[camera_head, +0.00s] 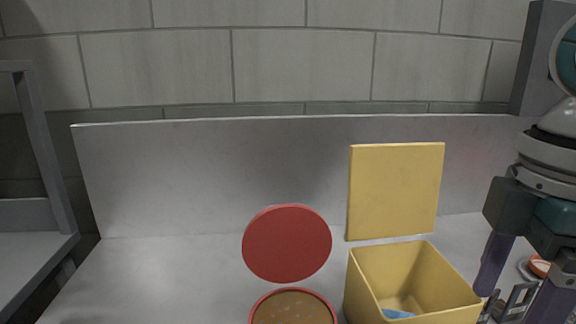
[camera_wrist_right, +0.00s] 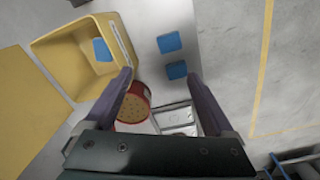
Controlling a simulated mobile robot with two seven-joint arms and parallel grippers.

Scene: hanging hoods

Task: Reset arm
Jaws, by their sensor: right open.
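My right gripper (camera_head: 518,294) hangs at the right edge of the head view, to the right of a yellow box. It also shows in the right wrist view (camera_wrist_right: 160,78), its two purple fingers spread apart with nothing clamped between them. Beyond the fingers in that view are part of a red round container (camera_wrist_right: 137,104) with a dotted tan top and a pale grey tray-like item (camera_wrist_right: 175,118), partly hidden by the gripper. My left gripper is in neither view.
The yellow box (camera_head: 373,283) stands open, its lid (camera_head: 396,192) upright, with a blue piece (camera_head: 398,314) inside. A red disc (camera_head: 287,243) stands behind a round tan-topped container (camera_head: 292,309). Two blue squares (camera_wrist_right: 169,42) lie near the counter edge. A grey frame (camera_head: 45,160) stands left.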

